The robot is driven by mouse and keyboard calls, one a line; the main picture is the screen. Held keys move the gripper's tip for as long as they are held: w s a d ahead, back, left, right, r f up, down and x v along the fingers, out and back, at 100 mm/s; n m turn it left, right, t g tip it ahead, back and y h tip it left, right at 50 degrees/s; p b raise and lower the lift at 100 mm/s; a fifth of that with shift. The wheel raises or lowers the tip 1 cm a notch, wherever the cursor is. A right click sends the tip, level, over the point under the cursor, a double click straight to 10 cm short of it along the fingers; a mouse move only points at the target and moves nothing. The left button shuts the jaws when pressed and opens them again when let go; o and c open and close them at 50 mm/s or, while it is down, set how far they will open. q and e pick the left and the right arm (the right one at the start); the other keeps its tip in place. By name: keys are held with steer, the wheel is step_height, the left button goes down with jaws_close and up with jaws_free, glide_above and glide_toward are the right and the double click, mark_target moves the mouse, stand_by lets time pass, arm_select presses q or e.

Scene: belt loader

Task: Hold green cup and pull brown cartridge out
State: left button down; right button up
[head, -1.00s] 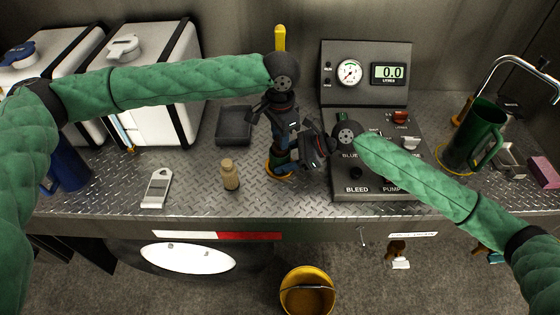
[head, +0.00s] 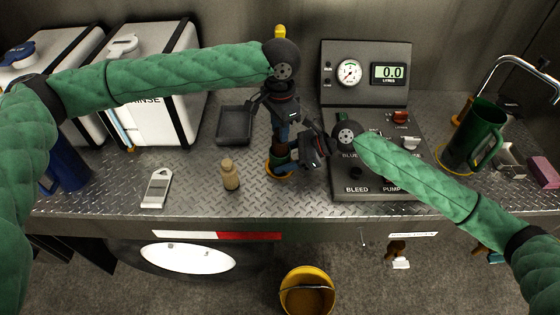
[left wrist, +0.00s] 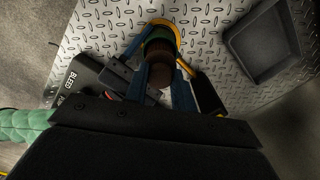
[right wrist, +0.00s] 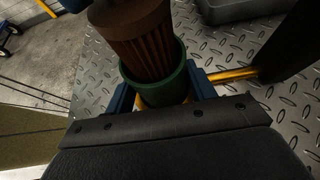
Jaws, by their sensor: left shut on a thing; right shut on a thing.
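The green cup (right wrist: 158,86) stands on the deck inside a yellow ring (left wrist: 147,36). My right gripper (head: 296,158) is shut around the cup, with a blue finger on either side of it in the right wrist view. The brown pleated cartridge (right wrist: 139,40) rises well above the cup's rim; its lower end is hidden inside the cup. It also shows in the left wrist view (left wrist: 160,55). My left gripper (head: 283,133) is shut on the upper part of the cartridge, directly above my right gripper.
A control panel (head: 376,185) stands close right of the cup, with a gauge box behind it. A green jug (head: 483,138) stands far right. The deck's front edge is near.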

arm_select(q)
steer(key=shift+r, duration=2.55)
arm_select(e)
steer(key=o, duration=0.8)
steer(key=shift+o, duration=0.2)
steer(key=v, duration=1.2)
steer(key=shift+f, duration=0.1)
